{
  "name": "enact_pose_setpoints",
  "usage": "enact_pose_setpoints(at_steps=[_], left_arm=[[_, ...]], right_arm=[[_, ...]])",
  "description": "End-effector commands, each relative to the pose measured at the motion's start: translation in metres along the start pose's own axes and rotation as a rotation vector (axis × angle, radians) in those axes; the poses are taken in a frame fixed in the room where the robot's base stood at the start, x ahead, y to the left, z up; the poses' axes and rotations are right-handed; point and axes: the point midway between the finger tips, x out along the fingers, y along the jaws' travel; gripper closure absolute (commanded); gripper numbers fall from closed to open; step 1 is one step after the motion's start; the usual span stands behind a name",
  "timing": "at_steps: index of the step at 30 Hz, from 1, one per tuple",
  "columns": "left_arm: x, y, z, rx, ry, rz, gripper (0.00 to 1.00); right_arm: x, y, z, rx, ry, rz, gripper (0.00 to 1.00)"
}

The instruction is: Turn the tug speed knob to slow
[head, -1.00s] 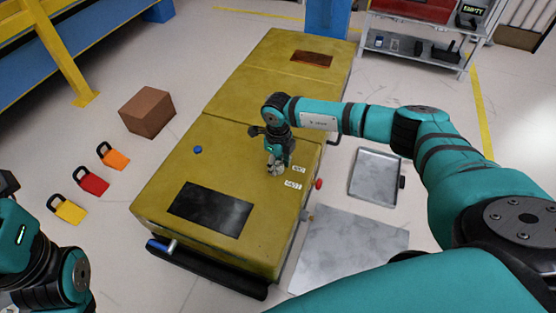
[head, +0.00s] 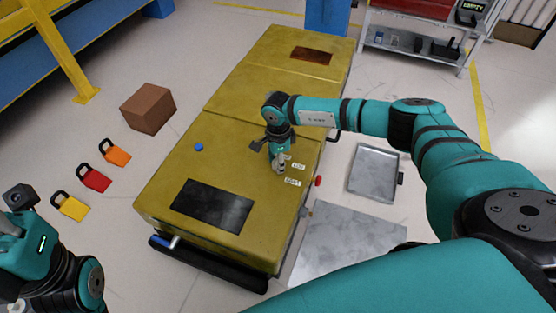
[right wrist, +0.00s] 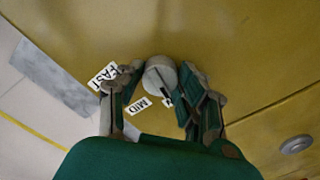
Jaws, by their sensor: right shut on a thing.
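The speed knob (right wrist: 160,76) is a pale grey round piece on the tug's yellow top, seen between my fingers in the right wrist view. My right gripper (right wrist: 163,82) is shut on it, a finger on each side. It also shows from above in the head view (head: 281,163), where it hides most of the knob. A FAST label (right wrist: 103,76) and a MID label (right wrist: 138,106) lie beside the knob. A third label (right wrist: 168,102) is mostly hidden by a finger. My left arm is at the lower left of the head view; its fingers cannot be made out.
The yellow tug (head: 225,150) has a dark panel (head: 212,205), a blue button (head: 199,147) and a red button (head: 318,181). A metal tray (head: 374,170) and grey plate (head: 345,245) lie right. A brown box (head: 148,108) and several coloured tags lie left.

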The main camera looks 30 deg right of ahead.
Motion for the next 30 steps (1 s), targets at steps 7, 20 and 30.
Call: enact_pose_setpoints(at_steps=[7, 20, 30], left_arm=[[0.0003, 0.0000, -0.0002, 0.000, 0.001, 0.001, 1.00], [0.0003, -0.0001, -0.0003, 0.001, 0.001, 0.001, 1.00], [0.0003, -0.0002, -0.0004, 0.001, 0.001, 0.001, 1.00]], right_arm=[[0.0002, 0.0004, 0.0000, -0.115, 0.000, 0.002, 0.96], [0.0001, 0.0004, 0.0000, -0.168, 0.000, 0.001, 0.95], [0.0001, 0.0003, -0.0001, -0.167, 0.000, 0.001, 0.49]])
